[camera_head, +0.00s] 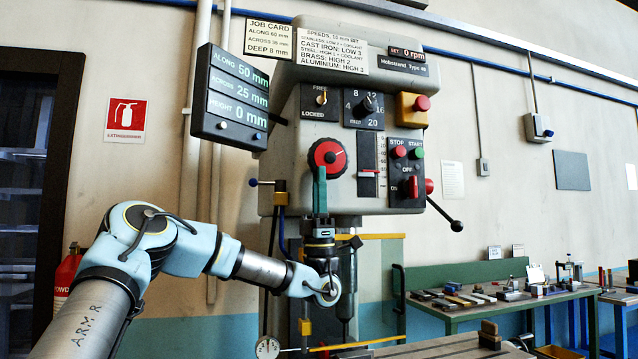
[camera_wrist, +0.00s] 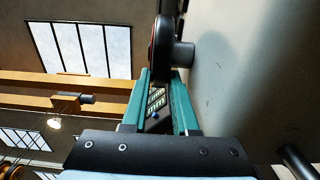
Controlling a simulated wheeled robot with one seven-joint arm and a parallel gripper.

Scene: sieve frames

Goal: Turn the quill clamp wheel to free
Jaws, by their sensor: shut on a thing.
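The quill clamp wheel (camera_head: 326,150) is a red disc with a dark rim on the front of the drill head. A pale pointer line on it slants to the upper right. Above it is a plate marked FREE at the top and LOCKED at the bottom (camera_head: 320,101), with a small brass-coloured lever. My gripper (camera_head: 320,175) comes from below, its green fingers upright at the wheel's lower rim. In the wrist view the wheel (camera_wrist: 163,40) is edge-on between the tips of my gripper (camera_wrist: 160,76), which is shut on its rim. The exact finger contact is partly hidden.
Right of the wheel are a slider panel (camera_head: 368,168), stop and start buttons (camera_head: 407,153) and a ball-ended lever (camera_head: 446,213). A tilted readout (camera_head: 232,98) hangs at the left. A green bench (camera_head: 500,305) with small parts stands at the right.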

